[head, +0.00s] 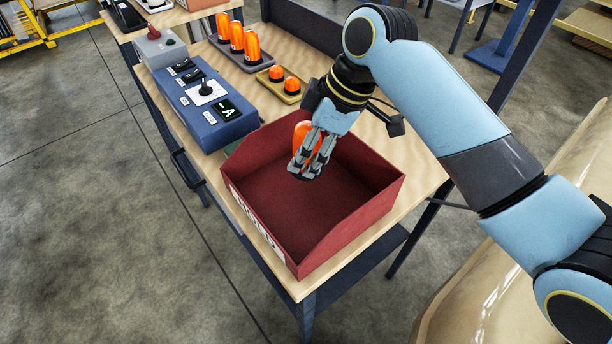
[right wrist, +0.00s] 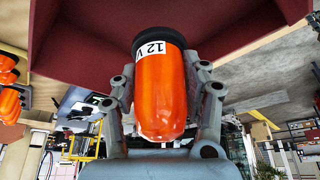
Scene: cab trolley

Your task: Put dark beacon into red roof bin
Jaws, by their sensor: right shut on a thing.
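The red roof bin (head: 335,235) stands on the near end of the wooden trolley top, open upward, and looks empty inside. My right gripper (head: 306,168) is over the back part of the bin, pointing down, and is shut on an orange beacon (head: 302,134). In the right wrist view the held beacon (right wrist: 161,92) has an orange dome, a black base and a white label reading "12 V". The bin's red wall (right wrist: 80,40) shows beyond its base. I cannot tell whether the base touches the bin floor. My left gripper is not in view.
A blue control box (head: 205,108) with a joystick and a grey box (head: 160,48) stand at the left edge. Behind the bin are a dark tray (head: 262,66) with several tall orange beacons and a yellow tray (head: 290,98) with two short ones.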

